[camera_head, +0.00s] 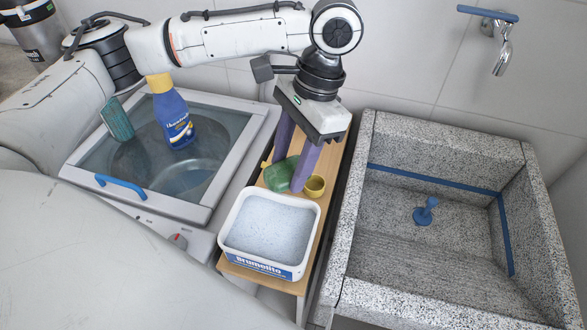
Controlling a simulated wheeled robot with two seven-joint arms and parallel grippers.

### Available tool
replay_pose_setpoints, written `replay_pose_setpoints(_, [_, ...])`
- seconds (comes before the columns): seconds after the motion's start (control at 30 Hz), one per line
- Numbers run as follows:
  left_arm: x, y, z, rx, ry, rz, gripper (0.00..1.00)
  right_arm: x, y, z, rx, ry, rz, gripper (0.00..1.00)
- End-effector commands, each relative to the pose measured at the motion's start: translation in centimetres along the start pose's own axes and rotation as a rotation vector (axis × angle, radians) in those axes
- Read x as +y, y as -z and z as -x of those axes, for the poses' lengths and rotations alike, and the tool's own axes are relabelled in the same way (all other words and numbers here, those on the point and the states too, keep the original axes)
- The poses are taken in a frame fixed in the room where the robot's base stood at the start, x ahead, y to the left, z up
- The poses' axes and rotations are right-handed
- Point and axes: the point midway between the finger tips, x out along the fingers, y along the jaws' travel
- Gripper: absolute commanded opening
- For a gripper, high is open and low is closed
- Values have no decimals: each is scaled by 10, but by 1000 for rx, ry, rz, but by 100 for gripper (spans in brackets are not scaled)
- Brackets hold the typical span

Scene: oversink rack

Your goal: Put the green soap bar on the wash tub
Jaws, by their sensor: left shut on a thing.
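The green soap bar (279,177) is on the narrow wooden stand, between the purple fingers of my left gripper (289,174). The left gripper points down from above and is shut on the bar; one finger hides part of it. I cannot tell whether the bar still touches the wood. The wash tub (357,215) is the speckled stone basin at the right, with a ribbed sloping front. It stands to the right of the gripper. My right gripper is not in view.
A small yellow cup (315,187) stands close beside the gripper's right finger. A white tub of powder (270,231) is in front on the wooden stand (313,238). A blue bottle (174,118) and teal brush-like object (116,119) are on the washer lid. A tap (503,57) overhangs the basin.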

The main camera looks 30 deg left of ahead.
Motion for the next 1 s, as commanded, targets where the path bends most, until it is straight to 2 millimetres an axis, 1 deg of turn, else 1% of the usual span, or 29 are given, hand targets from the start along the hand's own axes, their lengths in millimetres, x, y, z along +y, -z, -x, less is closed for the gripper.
replay_pose_setpoints(0.03, [-5, 5, -2, 3, 29, -87, 20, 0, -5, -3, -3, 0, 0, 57])
replay_pose_setpoints(0.1, [-12, 8, -2, 4, 70, -217, 20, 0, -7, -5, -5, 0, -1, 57])
replay_pose_setpoints(0.6, [-61, 37, 1, 42, 348, -1115, 20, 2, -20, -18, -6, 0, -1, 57])
replay_pose_setpoints(0.8, [-81, 45, 4, 62, 447, -1448, 20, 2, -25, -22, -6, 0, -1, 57])
replay_pose_setpoints(1.0, [-98, 52, 9, 83, 527, -1725, 20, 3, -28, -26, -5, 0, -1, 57])
